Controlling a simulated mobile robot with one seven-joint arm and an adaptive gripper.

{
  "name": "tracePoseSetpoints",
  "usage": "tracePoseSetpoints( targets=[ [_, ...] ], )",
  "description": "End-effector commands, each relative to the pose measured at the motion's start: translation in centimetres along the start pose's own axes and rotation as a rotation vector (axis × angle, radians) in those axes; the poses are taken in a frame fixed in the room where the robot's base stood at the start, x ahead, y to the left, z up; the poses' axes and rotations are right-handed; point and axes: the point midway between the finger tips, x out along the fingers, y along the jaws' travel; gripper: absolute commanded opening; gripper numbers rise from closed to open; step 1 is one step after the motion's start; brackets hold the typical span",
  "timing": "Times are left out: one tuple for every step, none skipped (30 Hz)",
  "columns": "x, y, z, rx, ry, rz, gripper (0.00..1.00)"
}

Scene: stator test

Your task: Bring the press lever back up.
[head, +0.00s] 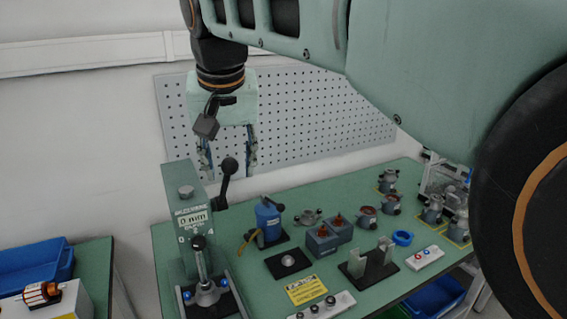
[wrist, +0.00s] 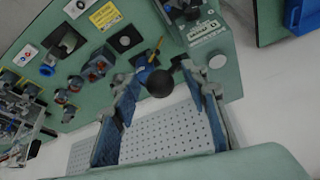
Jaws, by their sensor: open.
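The press (head: 188,222) is a grey-green column at the left end of the green bench, with a counter display on its head. Its press lever (head: 224,185) slants up from the right side of the head to a black ball knob (head: 229,166). My gripper (head: 228,173) points down above the press with its fingers apart. In the wrist view the knob (wrist: 160,84) shows between the two fingers of my gripper (wrist: 164,78), with a gap on each side. I cannot tell whether either finger touches it. The lever's rod is mostly hidden there behind the knob.
A blue bottle-like unit (head: 268,220) stands right of the press. Grey blocks (head: 322,243), several motor-like parts (head: 367,216) and a blue ring (head: 402,238) stand farther right on the bench. A pegboard (head: 310,125) hangs on the wall behind my gripper.

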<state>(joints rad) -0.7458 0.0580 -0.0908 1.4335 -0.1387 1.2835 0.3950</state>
Motion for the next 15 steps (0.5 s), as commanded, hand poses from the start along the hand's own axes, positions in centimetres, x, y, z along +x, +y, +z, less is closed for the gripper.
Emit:
tracePoseSetpoints(
  targets=[
    [0.41, 0.0, 0.04, 0.0, -0.001, 0.0, 0.41],
    [0.54, 0.0, 0.04, 0.0, -0.001, 0.0, 0.41],
    [0.66, 0.01, 0.03, 0.0, -0.001, 0.0, 0.41],
    [0.72, 0.01, 0.02, 0.0, -0.001, 0.0, 0.41],
    [0.75, 0.01, 0.01, 0.0, -0.001, 0.0, 0.41],
    [0.78, 0.02, 0.0, 0.0, -0.001, 0.0, 0.41],
    [0.78, 0.02, 0.0, 0.0, -0.001, 0.0, 0.41],
    [0.78, 0.02, 0.0, 0.0, -0.001, 0.0, 0.41],
    [0.77, 0.03, -0.01, 0.0, -0.001, 0.001, 0.41],
    [0.77, 0.03, -0.01, 0.0, -0.001, 0.001, 0.41],
    [0.77, 0.03, -0.01, 0.001, -0.001, 0.001, 0.41],
    [0.77, 0.04, -0.01, 0.001, -0.001, 0.001, 0.38],
    [0.77, 0.04, -0.01, 0.001, -0.001, 0.001, 0.34],
    [0.77, 0.04, -0.01, 0.001, -0.001, 0.001, 0.31],
    [0.77, 0.04, -0.01, 0.001, -0.001, 0.001, 0.27]
  ],
)
